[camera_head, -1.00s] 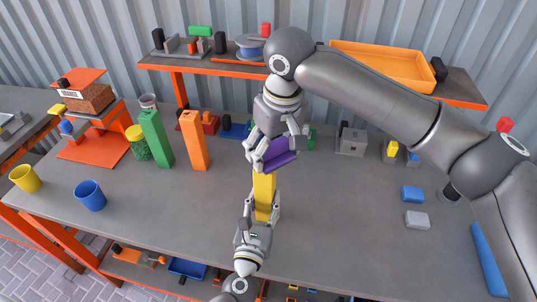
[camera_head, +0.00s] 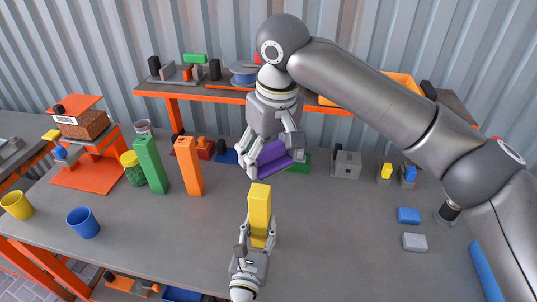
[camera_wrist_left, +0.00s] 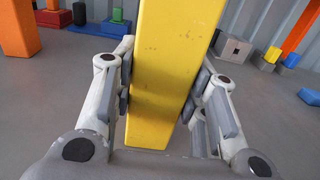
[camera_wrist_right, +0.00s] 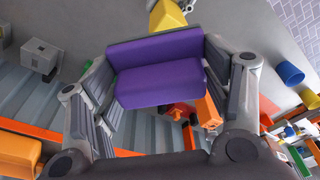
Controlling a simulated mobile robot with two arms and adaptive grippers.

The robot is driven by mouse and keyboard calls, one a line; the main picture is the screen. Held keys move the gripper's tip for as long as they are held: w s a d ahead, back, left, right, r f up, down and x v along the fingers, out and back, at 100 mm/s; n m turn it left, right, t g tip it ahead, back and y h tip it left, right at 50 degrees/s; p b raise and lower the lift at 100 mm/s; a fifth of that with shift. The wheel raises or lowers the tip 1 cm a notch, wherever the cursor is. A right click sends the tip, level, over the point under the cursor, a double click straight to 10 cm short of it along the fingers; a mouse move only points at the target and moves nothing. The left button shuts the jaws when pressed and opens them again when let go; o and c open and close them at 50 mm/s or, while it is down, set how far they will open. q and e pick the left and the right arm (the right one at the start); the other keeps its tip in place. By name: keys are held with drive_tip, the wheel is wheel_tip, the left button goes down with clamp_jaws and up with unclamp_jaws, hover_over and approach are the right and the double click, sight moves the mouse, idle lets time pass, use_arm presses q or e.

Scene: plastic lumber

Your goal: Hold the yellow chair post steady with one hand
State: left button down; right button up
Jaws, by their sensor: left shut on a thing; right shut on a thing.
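The yellow chair post (camera_head: 260,212) stands upright on the grey table in the head view. My left gripper (camera_head: 257,238) is shut around its lower part. In the left wrist view the yellow post (camera_wrist_left: 172,70) fills the middle between the two fingers (camera_wrist_left: 165,105). My right gripper (camera_head: 271,160) is shut on a purple L-shaped piece (camera_head: 272,160), behind and above the post. In the right wrist view the purple piece (camera_wrist_right: 160,75) lies between the fingers. It is apart from the top of the post in the head view.
A green post (camera_head: 151,165) and an orange post (camera_head: 188,167) stand to the left. A blue cup (camera_head: 83,223) and a yellow cup (camera_head: 16,205) are at the far left. A grey block (camera_head: 346,164) and a blue block (camera_head: 408,215) lie right.

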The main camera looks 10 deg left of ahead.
use_arm(q)
drive_tip(key=c, duration=0.8)
unclamp_jaws()
drive_tip(key=s, duration=1.1)
drive_tip(key=shift+s, duration=0.35)
drive_tip(key=shift+s+r+p, duration=0.15)
drive_tip(key=shift+r+p, duration=0.15)
drive_tip(key=shift+r, duration=0.05)
use_arm(e)
drive_tip(key=shift+r, duration=0.3)
wheel_tip(320, 180, up, 5)
drive_tip(key=p, duration=0.4)
drive_tip(key=shift+f+p, duration=0.1)
drive_tip(key=shift+p, duration=0.3)
use_arm(q)
wheel_tip(320, 180, up, 6)
drive_tip(key=shift+f, duration=0.1)
